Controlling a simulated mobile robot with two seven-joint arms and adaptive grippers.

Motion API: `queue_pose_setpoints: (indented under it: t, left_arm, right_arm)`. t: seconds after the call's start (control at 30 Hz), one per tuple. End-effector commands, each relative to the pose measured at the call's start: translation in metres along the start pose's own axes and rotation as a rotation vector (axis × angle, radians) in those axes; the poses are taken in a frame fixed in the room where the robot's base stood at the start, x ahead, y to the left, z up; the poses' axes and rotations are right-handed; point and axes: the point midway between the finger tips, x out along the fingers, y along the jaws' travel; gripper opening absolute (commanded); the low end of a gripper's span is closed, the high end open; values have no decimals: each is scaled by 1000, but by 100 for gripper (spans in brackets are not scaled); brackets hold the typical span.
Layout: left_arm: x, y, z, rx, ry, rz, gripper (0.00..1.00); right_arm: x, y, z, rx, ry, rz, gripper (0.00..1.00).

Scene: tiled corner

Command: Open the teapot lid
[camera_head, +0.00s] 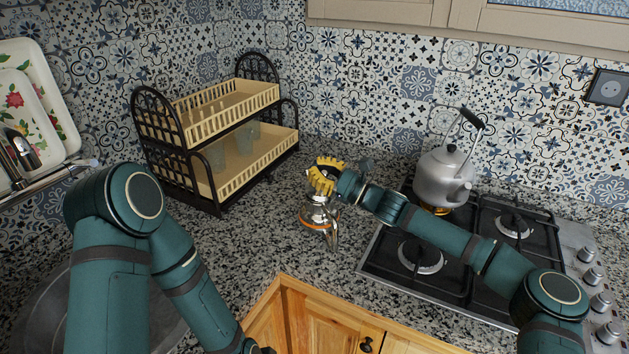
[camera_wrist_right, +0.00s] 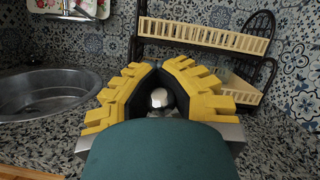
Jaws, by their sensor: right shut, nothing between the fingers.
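A small shiny metal teapot (camera_head: 318,216) with a copper-coloured band stands on the granite counter in the middle of the head view. My right gripper (camera_head: 322,178), with yellow fingers, is right above the teapot and covers its top. I cannot tell whether the lid is seated. In the right wrist view my right gripper (camera_wrist_right: 159,72) has its fingers closed at the tips with nothing gripped. A round shiny metal part (camera_wrist_right: 161,98) shows in the gap behind the tips. My left arm is at the lower left; its gripper is out of view.
A silver kettle (camera_head: 442,177) with a black handle stands on the gas stove (camera_head: 376,250) at the right. A two-tier dish rack (camera_head: 222,178) with glasses is behind left. A sink (camera_wrist_right: 45,92) and floral trays (camera_head: 38,100) are at the left. Counter between rack and teapot is clear.

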Motion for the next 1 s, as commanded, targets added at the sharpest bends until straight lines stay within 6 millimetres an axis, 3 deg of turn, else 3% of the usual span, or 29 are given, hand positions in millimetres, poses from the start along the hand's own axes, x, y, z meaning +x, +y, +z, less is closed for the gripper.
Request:
queue_pose_setpoints:
  t: [0.03,0.3,0.93,1.0]
  left_arm:
    - [9,-3,-1,0,4,0,42]
    - [24,-9,-4,2,14,-1,42]
    - [28,-10,-5,2,18,-1,45]
    - [28,-10,-6,0,18,-1,21]
  right_arm:
    - [-4,3,-4,-19,-20,-2,0]
    - [-10,9,4,-112,-111,-1,0]
    - [-12,11,8,-147,-144,0,0]
    - [-12,11,7,-147,-143,0,0]
